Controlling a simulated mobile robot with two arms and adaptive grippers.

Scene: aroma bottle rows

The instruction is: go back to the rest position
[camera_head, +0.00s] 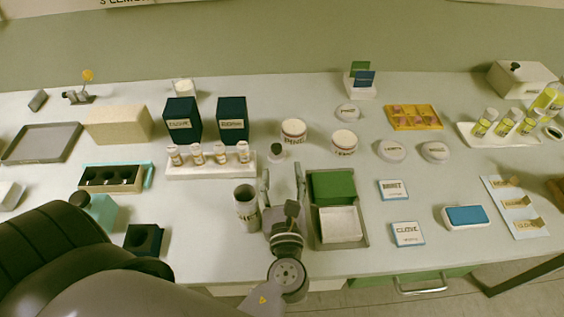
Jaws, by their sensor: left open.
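My left gripper (282,171) is over the front middle of the table, its two fingers apart and pointing toward the back. Nothing shows held between them. A grey cylinder (247,210) stands just left of its fingers. A grey tray (363,238) with a green compartment and a white block is just right of it. A small white item with a dark top (277,153) is just beyond the fingertips. My right gripper is out of view.
A white rack (212,171) with several small bottles stands behind left, before two dark boxes (182,120). White round jars (293,131) stand behind. Labelled cards (393,190) lie right of the tray. A dark block with a hole (143,240) is near the front left.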

